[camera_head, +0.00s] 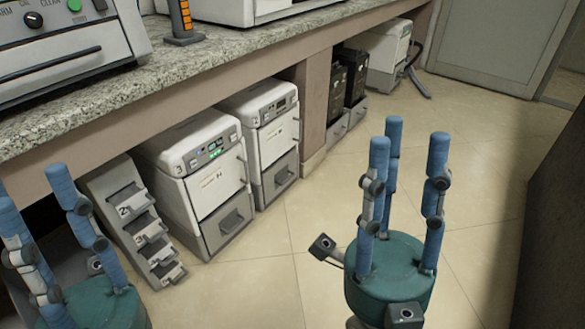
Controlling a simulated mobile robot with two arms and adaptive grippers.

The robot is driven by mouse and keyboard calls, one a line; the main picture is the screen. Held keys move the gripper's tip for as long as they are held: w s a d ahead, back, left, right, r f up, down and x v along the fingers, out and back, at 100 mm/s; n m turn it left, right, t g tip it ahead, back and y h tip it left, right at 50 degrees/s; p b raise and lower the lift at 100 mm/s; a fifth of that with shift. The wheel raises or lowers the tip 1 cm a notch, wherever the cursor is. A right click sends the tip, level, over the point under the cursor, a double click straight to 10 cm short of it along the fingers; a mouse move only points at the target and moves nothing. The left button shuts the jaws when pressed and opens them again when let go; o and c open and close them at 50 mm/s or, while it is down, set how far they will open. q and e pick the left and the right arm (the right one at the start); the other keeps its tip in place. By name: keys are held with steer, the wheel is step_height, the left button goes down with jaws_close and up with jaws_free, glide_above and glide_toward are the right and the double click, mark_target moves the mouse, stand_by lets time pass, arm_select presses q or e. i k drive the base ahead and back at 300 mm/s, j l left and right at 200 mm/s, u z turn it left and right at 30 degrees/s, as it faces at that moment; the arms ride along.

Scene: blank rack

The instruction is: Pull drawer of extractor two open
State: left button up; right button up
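Extractor two (262,112) is a white box unit with a small "2" on its front, under the counter, just behind and right of the unit marked 3. Its grey lower drawer (281,178) looks shut, with a dark recessed handle on its face. My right gripper (405,135) has blue fingers on a teal palm, pointing up and spread apart with nothing between them. It is to the right of extractor two and clear of it in the picture. My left gripper (32,187) is at the lower left, partly cut off by the frame, with its visible fingers apart and empty.
Extractor three (200,165), with a green display, stands nearest. A sloped rack (125,205) with numbered slots is left of it. A counter post (312,105) stands right of extractor two, with dark units (345,85) beyond. The tiled floor (290,250) in front is clear.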

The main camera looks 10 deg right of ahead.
mark_target(280, 174)
steer(key=i+l+u, duration=0.1)
steer(key=i+l, duration=0.15)
steer(key=l, duration=0.3)
steer(key=i+l+u, duration=0.15)
steer(key=l, duration=0.4)
steer(key=i+l+u, duration=0.1)
steer(key=i+l, duration=0.25)
steer(key=l, duration=0.25)
steer(key=i+l+u, duration=0.1)
steer(key=l, duration=0.5)
steer(key=i+l+u, duration=0.15)
steer(key=l, duration=0.5)
steer(key=i+l+u, duration=0.1)
steer(key=i+l, duration=0.15)
steer(key=l, duration=0.4)
steer(key=i+l+u, duration=0.1)
steer(key=l, duration=0.55)
steer(key=i+l+u, duration=0.15)
steer(key=l, duration=0.5)
